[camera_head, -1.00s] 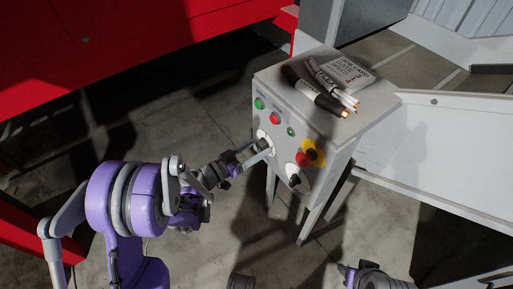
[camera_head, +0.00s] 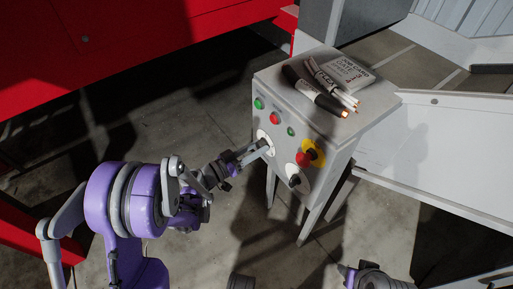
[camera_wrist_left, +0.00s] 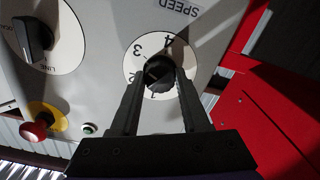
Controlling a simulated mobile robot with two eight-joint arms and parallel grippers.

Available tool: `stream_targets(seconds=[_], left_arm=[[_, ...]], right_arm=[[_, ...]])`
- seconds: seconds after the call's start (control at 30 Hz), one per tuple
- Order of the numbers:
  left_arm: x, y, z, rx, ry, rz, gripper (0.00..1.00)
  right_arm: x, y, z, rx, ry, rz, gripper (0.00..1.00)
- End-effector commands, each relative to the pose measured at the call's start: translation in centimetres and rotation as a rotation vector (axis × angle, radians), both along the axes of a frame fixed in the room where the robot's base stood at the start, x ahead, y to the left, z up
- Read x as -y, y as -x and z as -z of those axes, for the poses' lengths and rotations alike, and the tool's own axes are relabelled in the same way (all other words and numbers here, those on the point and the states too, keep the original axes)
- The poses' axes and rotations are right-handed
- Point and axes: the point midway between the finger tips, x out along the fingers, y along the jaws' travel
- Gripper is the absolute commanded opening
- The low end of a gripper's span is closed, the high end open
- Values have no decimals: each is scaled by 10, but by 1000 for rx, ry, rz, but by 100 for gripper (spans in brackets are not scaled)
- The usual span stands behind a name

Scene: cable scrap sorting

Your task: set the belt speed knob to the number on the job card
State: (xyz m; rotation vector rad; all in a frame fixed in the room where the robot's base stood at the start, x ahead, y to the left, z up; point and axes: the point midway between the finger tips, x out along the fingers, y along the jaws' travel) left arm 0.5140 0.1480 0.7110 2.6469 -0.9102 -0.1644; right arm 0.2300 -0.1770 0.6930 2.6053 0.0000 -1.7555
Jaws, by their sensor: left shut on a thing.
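The speed knob (camera_wrist_left: 160,74) is black on a white dial (camera_wrist_left: 133,62) under the word SPEED in the left wrist view; the numbers 1 to 4 show around it, and its exact pointing is hard to tell. My left gripper (camera_head: 264,147) is shut on this knob, one finger on each side, at the front of the grey control box (camera_head: 327,140). The job card (camera_head: 354,73) lies on top of the box; its number is too small to read surely. Part of my right arm's end (camera_head: 370,277) shows at the bottom edge; its fingers are not clear.
A second black knob (camera_wrist_left: 36,40) on a white dial and a red emergency button (camera_wrist_left: 34,131) on yellow sit beside the speed dial. Green and red buttons (camera_head: 274,118) line the panel. Cable pieces (camera_head: 318,93) lie on top. A red machine (camera_head: 150,40) stands behind.

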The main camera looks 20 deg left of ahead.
Motion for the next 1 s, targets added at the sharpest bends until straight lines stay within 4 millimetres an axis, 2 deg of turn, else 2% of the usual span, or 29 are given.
stream_targets(seconds=[1.0], left_arm=[[0,0,1,-570,729,0,0]], right_arm=[[0,-2,16,-4,0,0,50]])
